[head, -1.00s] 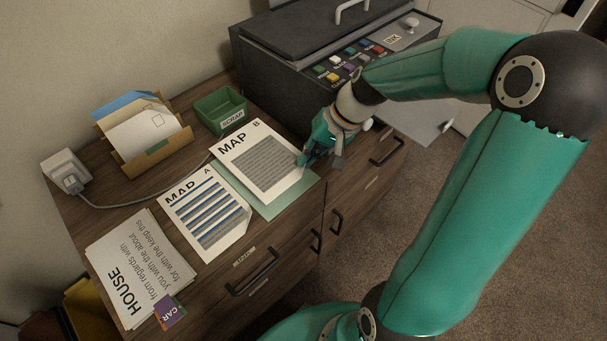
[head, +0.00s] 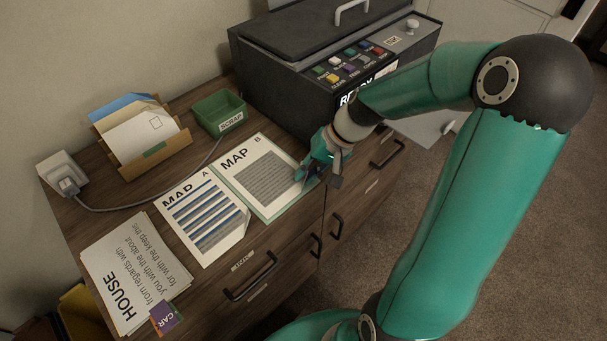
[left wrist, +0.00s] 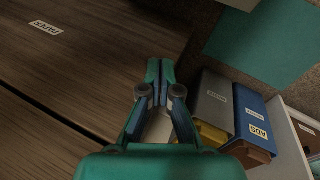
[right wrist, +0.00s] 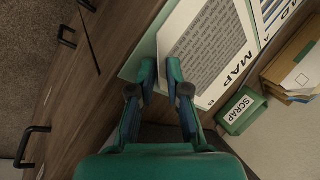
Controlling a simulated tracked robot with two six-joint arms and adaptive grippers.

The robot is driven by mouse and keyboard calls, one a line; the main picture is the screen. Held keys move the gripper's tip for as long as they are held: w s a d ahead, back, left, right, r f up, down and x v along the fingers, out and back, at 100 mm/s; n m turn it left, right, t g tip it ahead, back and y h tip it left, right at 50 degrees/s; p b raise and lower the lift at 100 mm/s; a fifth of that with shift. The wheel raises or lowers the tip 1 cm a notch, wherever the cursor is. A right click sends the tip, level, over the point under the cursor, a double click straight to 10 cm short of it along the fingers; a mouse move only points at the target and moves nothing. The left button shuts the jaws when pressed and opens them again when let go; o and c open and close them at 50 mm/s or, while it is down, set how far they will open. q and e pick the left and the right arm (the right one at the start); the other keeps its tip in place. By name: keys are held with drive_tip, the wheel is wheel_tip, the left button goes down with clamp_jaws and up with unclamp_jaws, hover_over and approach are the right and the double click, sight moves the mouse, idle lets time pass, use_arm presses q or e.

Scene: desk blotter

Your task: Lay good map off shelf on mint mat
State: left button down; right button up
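The MAP B sheet (head: 262,176), white with grey text lines, lies flat on the mint mat (head: 284,209), which shows as a thin rim around it. The MAP A sheet (head: 205,218), with blue stripes, lies just left of it. My right gripper (head: 305,172) is at the right edge of MAP B. In the right wrist view its fingertips (right wrist: 160,68) are a little apart, with the edges of MAP B (right wrist: 208,48) and the mat (right wrist: 138,64) just beyond. My left gripper (left wrist: 159,66) is shut and empty in its wrist view; the head view does not show it.
A green SCRAP bin (head: 220,113) and a letter holder (head: 146,143) stand behind the maps. A dark machine with buttons (head: 300,80) stands at the back right. A HOUSE sheet pile (head: 130,270) lies front left. A cable crosses the desk behind the maps.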

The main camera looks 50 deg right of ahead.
drive_tip(key=shift+r, duration=0.2)
drive_tip(key=p+v, duration=0.2)
drive_tip(key=v, duration=1)
drive_tip(key=shift+f, duration=0.1)
drive_tip(key=shift+s, duration=0.1)
